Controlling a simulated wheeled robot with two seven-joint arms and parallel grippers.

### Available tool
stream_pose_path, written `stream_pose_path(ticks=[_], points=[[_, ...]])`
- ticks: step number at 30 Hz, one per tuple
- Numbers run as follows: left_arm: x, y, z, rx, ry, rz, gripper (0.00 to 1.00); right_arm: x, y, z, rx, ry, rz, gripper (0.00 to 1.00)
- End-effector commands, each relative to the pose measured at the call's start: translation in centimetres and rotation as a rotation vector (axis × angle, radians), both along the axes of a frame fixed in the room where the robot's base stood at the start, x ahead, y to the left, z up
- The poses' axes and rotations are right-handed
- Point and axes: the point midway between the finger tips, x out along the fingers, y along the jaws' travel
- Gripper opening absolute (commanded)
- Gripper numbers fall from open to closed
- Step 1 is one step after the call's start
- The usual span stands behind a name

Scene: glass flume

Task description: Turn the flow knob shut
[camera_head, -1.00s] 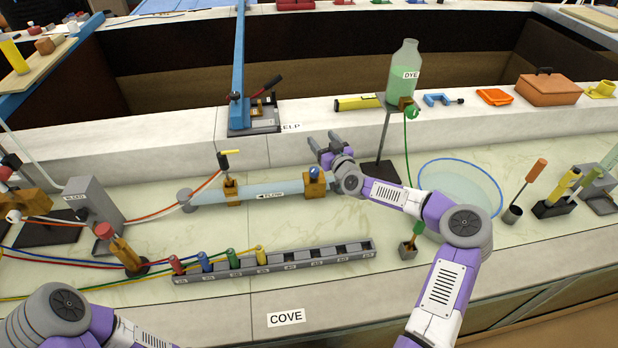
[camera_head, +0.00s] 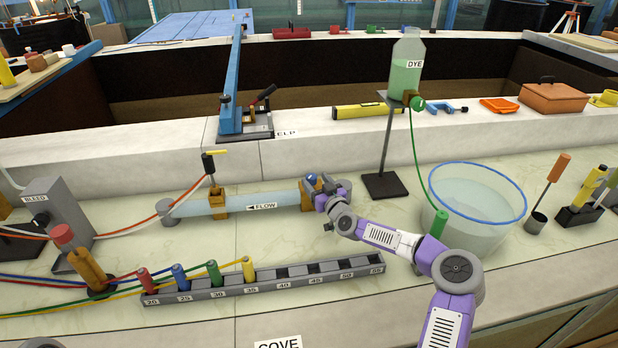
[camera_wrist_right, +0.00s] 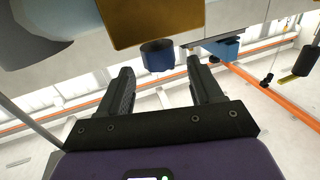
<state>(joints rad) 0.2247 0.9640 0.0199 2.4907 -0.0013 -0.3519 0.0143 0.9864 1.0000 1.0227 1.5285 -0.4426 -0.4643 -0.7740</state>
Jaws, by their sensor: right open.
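The glass flume tube (camera_head: 240,202) lies level on the bench in brown mounts, with a FLOW label on it. The blue flow knob (camera_head: 311,177) sits at the brown mount (camera_head: 307,197) near the tube's right end. My right gripper (camera_head: 316,190) is open at this mount, close to the knob, and partly hides the tube's end. In the right wrist view the dark blue knob (camera_wrist_right: 158,54) lies in line with the gap between the open fingertips (camera_wrist_right: 160,66). I cannot tell whether they touch it.
A rack (camera_head: 265,284) with several coloured plugs stands in front of the tube. A dye bottle (camera_head: 406,68) on a stand (camera_head: 386,160) is behind my right arm, with a clear bucket (camera_head: 478,205) to the right. The BLEED box (camera_head: 62,218) is at left.

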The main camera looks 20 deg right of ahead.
Motion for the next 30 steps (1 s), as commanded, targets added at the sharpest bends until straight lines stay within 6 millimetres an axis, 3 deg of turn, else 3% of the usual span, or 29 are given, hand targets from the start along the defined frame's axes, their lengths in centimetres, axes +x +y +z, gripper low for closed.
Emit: stream_pose_path(ticks=[6, 12, 26, 30], points=[[0.0, 0.0, -0.8, 0.000, 0.000, 0.000, 0.43, 3.1, 0.2, -0.2, 0.004, 0.000, 0.000, 0.65], [0.0, 0.0, -1.2, 0.000, 0.000, 0.000, 0.43, 4.9, 0.2, -0.2, 0.003, 0.001, 0.001, 0.65], [0.0, 0.0, -1.3, 0.000, 0.000, 0.000, 0.43, 5.7, 0.2, -0.1, 0.002, 0.002, 0.001, 0.65], [0.0, 0.0, -1.3, 0.000, 0.000, 0.000, 0.43, 5.7, 0.2, -0.1, 0.002, 0.002, 0.001, 0.47]])
